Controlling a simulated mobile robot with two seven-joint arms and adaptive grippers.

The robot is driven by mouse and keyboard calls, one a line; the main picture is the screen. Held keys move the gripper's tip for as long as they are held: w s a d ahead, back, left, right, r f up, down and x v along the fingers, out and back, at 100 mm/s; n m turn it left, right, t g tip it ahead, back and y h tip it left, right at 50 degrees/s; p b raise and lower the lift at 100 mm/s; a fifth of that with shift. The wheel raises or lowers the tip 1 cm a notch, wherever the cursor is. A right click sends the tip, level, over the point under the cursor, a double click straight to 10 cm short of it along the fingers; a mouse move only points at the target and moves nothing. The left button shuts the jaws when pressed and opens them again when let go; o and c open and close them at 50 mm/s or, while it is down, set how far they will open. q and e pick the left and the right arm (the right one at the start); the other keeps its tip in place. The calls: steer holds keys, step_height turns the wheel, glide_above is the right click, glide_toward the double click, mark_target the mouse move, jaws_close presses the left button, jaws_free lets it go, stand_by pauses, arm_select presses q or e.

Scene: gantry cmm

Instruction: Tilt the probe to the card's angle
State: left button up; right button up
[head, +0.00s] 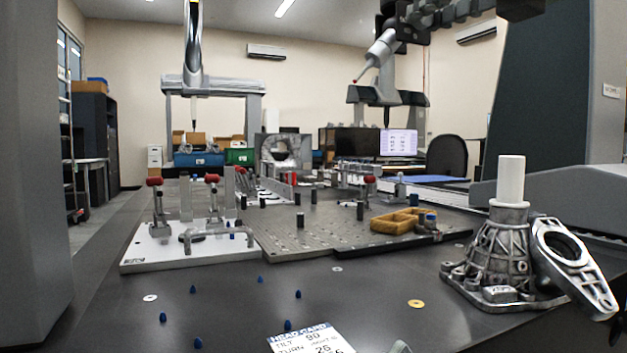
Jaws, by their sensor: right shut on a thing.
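The probe (380,48) hangs at the upper right, a light grey cylinder. Its thin stylus slants down and left to a small red tip (354,81). My right gripper (402,24), dark and jointed, reaches in from the upper right and is shut at the probe's upper end; its fingers partly hide the head there. The card (312,341) lies on the dark table at the bottom edge, cut off by the frame.
A metal casting with a white cylinder (511,180) stands at the right, with a bracket (572,262) leaning on it. A fixture plate (190,249) with red-knobbed clamps is at left. A yellow tray (398,221) sits mid-table. Small blue cones and washers dot the front table.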

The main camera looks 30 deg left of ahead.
arm_select(q)
steer(key=shift+w+f, duration=0.25)
steer(key=shift+f, duration=0.3)
arm_select(e)
steer(key=shift+r, duration=0.1)
arm_select(q)
steer(key=shift+a+f+b, duration=0.1)
steer(key=shift+f+b, duration=1.25)
steer(key=shift+b, duration=0.15)
arm_select(e)
steer(key=shift+d+r+m, duration=0.1)
steer(key=shift+m, duration=2.2)
arm_select(q)
steer(key=shift+f, duration=0.1)
arm_select(e)
steer(key=m, duration=0.4)
steer(key=shift+m, duration=0.3)
steer(key=o, duration=0.8)
steer(key=shift+s, duration=0.1)
steer(key=shift+c, duration=0.2)
